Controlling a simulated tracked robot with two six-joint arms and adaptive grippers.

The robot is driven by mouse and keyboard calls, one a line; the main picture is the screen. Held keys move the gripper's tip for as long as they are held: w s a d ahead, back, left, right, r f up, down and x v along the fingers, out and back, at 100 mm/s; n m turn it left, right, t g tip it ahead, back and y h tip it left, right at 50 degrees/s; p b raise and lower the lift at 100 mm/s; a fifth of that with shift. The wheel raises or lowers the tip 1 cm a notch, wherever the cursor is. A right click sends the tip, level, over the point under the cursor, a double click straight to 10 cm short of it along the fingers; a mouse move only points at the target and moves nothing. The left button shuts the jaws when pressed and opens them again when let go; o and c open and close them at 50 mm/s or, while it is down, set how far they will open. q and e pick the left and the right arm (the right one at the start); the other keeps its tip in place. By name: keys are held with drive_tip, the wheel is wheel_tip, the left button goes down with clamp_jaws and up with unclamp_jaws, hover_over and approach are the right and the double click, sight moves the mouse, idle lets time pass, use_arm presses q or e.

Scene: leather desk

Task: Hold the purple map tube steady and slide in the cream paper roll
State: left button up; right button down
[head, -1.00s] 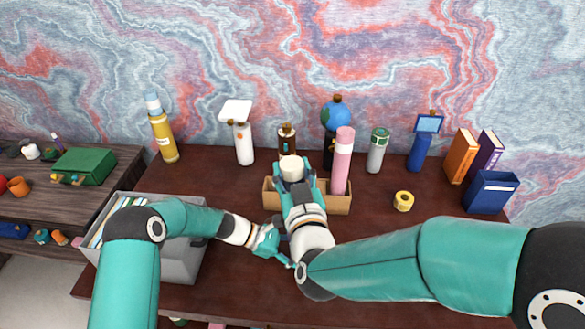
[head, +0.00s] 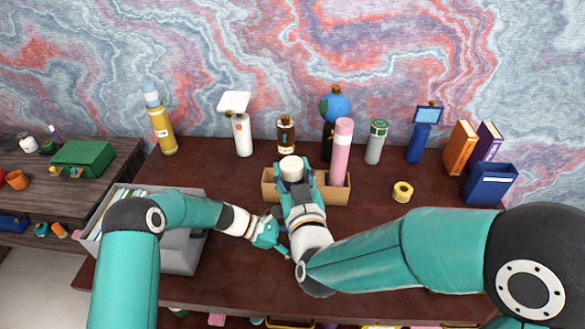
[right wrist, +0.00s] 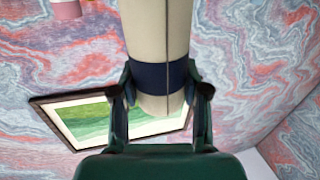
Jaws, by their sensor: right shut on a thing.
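My right gripper (head: 294,180) is shut on the cream paper roll (head: 291,165), whose pale round end shows above the fingers in the head view. In the right wrist view the cream roll (right wrist: 157,38) stands between the fingers, which grip near a dark navy band around it. I cannot make out a purple tube in either view. A pink tube (head: 341,150) stands upright in a cardboard box, just right of the roll. My left gripper (head: 270,234) is low over the desk, left of my right wrist; its jaws are too small and partly hidden to read.
The cardboard box (head: 336,196) is behind my right gripper. Bottles stand along the wall. A grey bin (head: 180,258) is at the left, yellow tape (head: 402,191) and a blue holder (head: 489,184) at the right. The desk around the tape is clear.

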drive_tip(key=shift+d+f, duration=0.15)
drive_tip(key=shift+f, duration=1.7)
drive_tip(key=shift+c, duration=2.4)
unclamp_jaws()
drive_tip(key=shift+f, duration=0.1)
drive_tip(key=v, duration=0.7)
drive_tip(key=shift+s, duration=0.15)
drive_tip(key=shift+d, duration=0.1)
use_arm(q)
drive_tip(key=o, duration=0.9)
